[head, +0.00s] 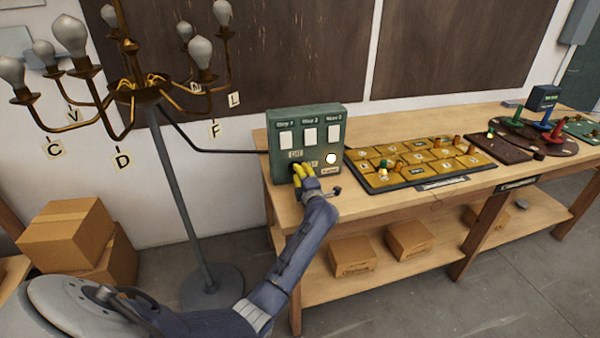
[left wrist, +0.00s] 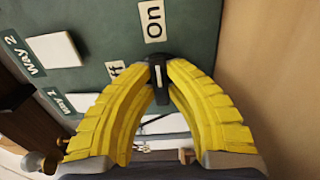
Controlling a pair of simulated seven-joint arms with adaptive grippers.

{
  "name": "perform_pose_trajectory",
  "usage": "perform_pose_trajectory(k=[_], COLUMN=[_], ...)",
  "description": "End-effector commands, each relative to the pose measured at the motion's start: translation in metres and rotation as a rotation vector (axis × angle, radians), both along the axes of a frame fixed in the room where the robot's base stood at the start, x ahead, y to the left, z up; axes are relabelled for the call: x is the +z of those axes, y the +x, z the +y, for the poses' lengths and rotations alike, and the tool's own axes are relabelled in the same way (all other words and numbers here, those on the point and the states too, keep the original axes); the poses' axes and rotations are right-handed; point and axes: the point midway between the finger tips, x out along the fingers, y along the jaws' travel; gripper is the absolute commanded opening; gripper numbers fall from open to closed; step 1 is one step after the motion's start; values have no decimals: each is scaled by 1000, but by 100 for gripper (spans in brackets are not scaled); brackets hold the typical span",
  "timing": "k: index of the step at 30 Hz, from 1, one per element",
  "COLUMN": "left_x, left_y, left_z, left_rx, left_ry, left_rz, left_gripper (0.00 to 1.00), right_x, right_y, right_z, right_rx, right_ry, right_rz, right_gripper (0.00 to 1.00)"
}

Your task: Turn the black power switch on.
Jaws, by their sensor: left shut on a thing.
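The green control box (head: 277,135) stands on the near left end of the wooden bench. Its front carries the black power switch (left wrist: 158,70), with an On label (left wrist: 153,20) and a partly hidden Off label (left wrist: 115,71) beside it. My left gripper (head: 302,169) is at the lower front of the box. In the left wrist view its yellow fingertips (left wrist: 160,63) close on the switch from both sides. The fingers hide part of the switch, and I cannot tell which label it points to. My right gripper is not in view.
A brass chandelier (head: 137,88) with bulbs and letter tags stands left of the bench, wired to the box by a black cable (head: 205,147). A yellow game board (head: 425,162) lies right of the box.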

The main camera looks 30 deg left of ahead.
Motion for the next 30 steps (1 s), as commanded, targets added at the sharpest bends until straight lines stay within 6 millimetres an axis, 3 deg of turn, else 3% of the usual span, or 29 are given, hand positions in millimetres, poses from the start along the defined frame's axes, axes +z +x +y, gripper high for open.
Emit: perform_pose_trajectory(k=[10, 11, 16, 25, 30], left_x=[1, 1, 1, 0, -1], left_y=[1, 0, 0, -1, -12], left_z=[0, 0, 0, -2, -15], left_rx=[-1, -1, -1, -1, -3], left_ry=[3, 3, 2, 1, 0], left_rz=[0, 0, 1, 1, 1], left_gripper=[0, 18, 38, 38, 38], right_x=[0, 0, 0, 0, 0], right_y=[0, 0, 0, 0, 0], right_z=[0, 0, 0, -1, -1], right_rx=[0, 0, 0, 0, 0], right_ry=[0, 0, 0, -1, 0], right_rz=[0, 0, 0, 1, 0], right_gripper=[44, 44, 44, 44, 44])
